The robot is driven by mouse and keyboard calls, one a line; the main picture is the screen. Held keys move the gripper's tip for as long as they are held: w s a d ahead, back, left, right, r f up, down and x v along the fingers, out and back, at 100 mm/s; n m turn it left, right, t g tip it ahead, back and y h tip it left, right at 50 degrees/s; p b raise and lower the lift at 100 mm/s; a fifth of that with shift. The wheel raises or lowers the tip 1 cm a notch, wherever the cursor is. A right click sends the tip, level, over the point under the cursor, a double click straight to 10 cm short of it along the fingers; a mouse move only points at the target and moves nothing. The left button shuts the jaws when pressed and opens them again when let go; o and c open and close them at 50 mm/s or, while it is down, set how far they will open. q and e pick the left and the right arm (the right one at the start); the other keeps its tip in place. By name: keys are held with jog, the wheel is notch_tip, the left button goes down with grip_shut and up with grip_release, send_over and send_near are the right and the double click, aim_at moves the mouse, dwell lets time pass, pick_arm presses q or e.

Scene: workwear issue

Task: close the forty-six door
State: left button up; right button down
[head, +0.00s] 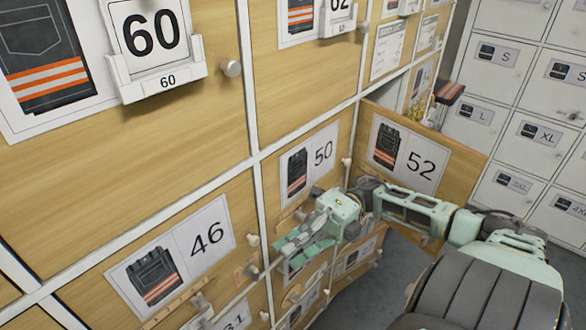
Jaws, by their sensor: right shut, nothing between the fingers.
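The forty-six door (190,215) is a wooden panel at the lower left in the head view. It carries a card with the number 46 and a picture of dark work trousers with orange stripes. It looks about flush with the white frame around it, though a small gap cannot be ruled out. A small round knob (253,240) shows by its right edge. My right gripper (292,244) is shut and empty, just right of that edge, in front of the door below 50. I cannot tell whether it touches anything. My left gripper is not in view.
The 52 door (455,165) stands open, swung out behind my right arm. The 50 door (322,152) and the 60 door (190,130) look closed. White lockers (510,105) with size labels stand at the right. Grey floor shows between.

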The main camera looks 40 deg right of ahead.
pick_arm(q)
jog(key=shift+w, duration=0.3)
pick_arm(e)
notch_tip(320, 180, up, 10)
dwell(0.3)
